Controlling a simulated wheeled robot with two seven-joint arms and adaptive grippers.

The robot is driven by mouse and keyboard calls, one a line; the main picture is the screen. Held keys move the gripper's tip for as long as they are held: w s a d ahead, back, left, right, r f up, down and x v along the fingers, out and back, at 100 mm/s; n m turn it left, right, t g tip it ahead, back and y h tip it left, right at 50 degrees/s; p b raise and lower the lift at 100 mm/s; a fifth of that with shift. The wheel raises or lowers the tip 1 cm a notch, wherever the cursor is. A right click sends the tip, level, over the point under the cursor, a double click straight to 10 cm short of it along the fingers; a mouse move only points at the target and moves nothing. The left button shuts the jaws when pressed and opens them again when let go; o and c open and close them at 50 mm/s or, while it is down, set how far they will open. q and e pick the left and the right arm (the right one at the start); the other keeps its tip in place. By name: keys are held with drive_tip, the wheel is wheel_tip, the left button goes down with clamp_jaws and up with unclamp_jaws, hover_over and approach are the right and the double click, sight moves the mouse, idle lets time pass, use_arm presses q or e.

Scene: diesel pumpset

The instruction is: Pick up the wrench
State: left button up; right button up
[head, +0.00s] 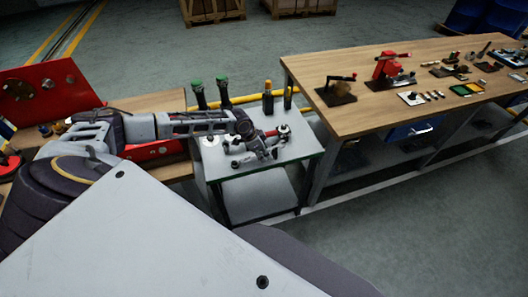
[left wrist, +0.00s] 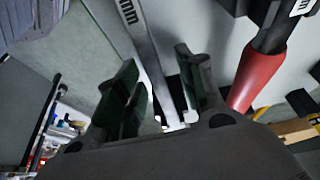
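My left gripper (head: 262,148) reaches in from the left over a small light-topped cart (head: 300,150). In the left wrist view, my left gripper (left wrist: 156,72) has its two green-padded fingers apart. A flat grey metal wrench (left wrist: 143,35) with dark markings runs lengthwise between them, with gaps visible beside it. Its lower end is partly hidden by the gripper body. I cannot pick out the wrench clearly in the head view. A red-handled tool (left wrist: 258,80) lies to the right of the fingers. My right gripper is not in view.
Two green-topped tools (head: 222,90) and yellow-and-black ones stand along the cart's back edge. A long wooden workbench (head: 345,65) with several parts stands to the right. A red panel (head: 40,90) is at the far left. Crates (head: 212,10) stand at the back.

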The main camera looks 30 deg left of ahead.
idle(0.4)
use_arm(q)
clamp_jaws()
